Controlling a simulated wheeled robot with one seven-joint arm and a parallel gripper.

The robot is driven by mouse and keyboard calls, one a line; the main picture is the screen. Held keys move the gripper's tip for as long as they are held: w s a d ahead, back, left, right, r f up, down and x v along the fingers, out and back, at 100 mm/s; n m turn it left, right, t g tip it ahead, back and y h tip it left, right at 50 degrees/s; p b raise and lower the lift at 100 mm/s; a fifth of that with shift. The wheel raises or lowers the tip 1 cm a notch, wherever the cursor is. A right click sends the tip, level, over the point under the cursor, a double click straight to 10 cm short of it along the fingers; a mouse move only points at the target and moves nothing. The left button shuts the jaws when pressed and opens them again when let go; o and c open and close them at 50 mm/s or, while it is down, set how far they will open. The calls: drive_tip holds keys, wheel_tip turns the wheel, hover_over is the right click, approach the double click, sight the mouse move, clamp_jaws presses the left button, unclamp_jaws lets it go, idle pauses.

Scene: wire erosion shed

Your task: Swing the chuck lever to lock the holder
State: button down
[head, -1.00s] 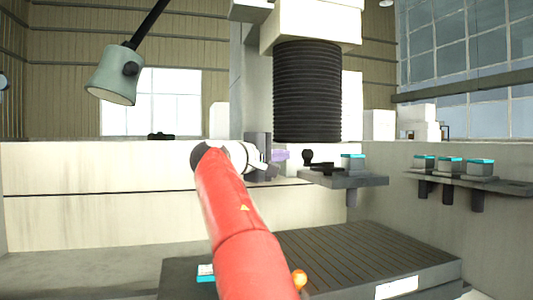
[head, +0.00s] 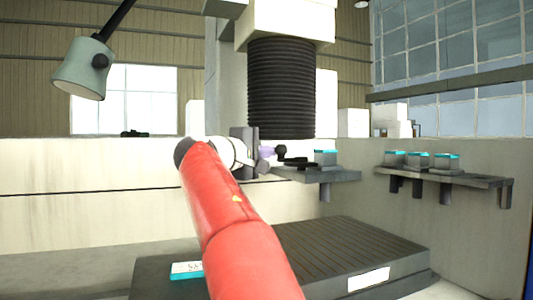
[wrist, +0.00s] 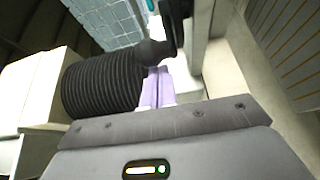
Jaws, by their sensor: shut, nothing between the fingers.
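The black chuck lever (head: 298,163) with its round knob (head: 281,150) lies beside a grey holder with a teal top (head: 325,158), on a dark bracket shelf (head: 345,176). My gripper (head: 268,153) is just left of the knob, its purple fingers closed together with nothing between them. In the wrist view the purple fingers (wrist: 157,82) point at the dark knob (wrist: 155,52), right by their tips. I cannot tell whether they touch. The lever arm also shows in the wrist view (wrist: 172,18). The chuck's seat under the holder is hidden.
A black ribbed bellows (head: 281,88) hangs above and close to the lever. Several teal-topped holders (head: 420,161) stand on a rack (head: 445,180) at the right. A slotted dark platform (head: 350,255) lies below. A lamp (head: 84,68) hangs at the upper left.

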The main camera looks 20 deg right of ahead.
drive_tip(key=shift+s+n+t+y+b, duration=0.3)
drive_tip(key=shift+t, duration=0.1)
